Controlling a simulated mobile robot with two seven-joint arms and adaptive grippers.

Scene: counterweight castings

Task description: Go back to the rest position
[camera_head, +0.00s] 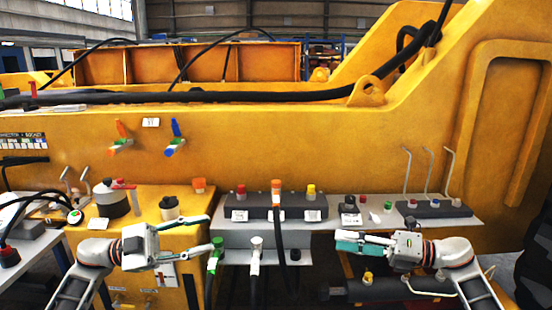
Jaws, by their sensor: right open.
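My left gripper (211,233) comes in from the left. Its two fingers are spread apart and point right, with nothing between them. It is in front of the yellow casting, just left of a green-capped hose end (216,254); whether they touch is unclear. My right gripper (342,241) comes in from the right with its fingers pointing left. It is open, seen nearly edge-on, with teal finger pads in front of the grey ledge (232,236). I see no object held in it. Both arms are low in the view, and the gap between the grippers is wide.
The ledge carries a dark connector block (262,213) with red, orange and yellow caps. A white-topped hose (256,262) and a black hose (281,240) hang between the grippers. Bent levers (428,172) stand at right. A dark grey container (112,200) stands behind my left arm.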

